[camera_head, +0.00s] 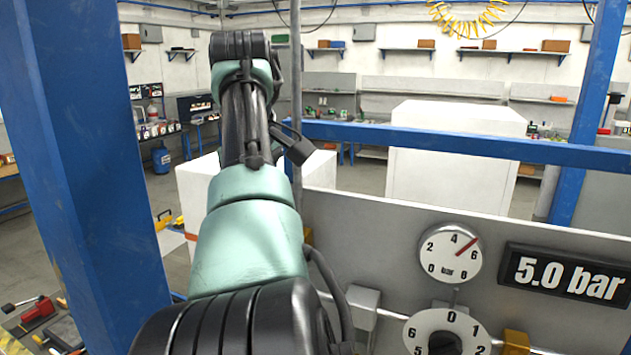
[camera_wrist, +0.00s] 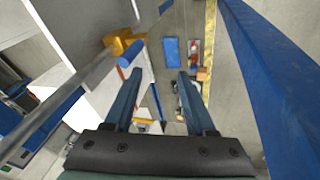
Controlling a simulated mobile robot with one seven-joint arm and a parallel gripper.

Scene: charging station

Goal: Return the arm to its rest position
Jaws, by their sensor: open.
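My arm (camera_head: 250,220) rises from the bottom of the head view, with teal and black links bent upward and away from the camera. My gripper cannot be made out in the head view. In the wrist view my gripper (camera_wrist: 160,76) has its two blue-grey fingers spread apart, with nothing held between them. The gap looks down past the panel structure toward the floor.
A blue post (camera_head: 85,170) stands close left of my arm, and a blue crossbar (camera_head: 460,149) runs behind. The grey panel carries a gauge (camera_head: 450,252), a "5.0 bar" display (camera_head: 567,273) and a dial (camera_head: 447,335). A yellow fitting (camera_wrist: 120,43) is near my left finger.

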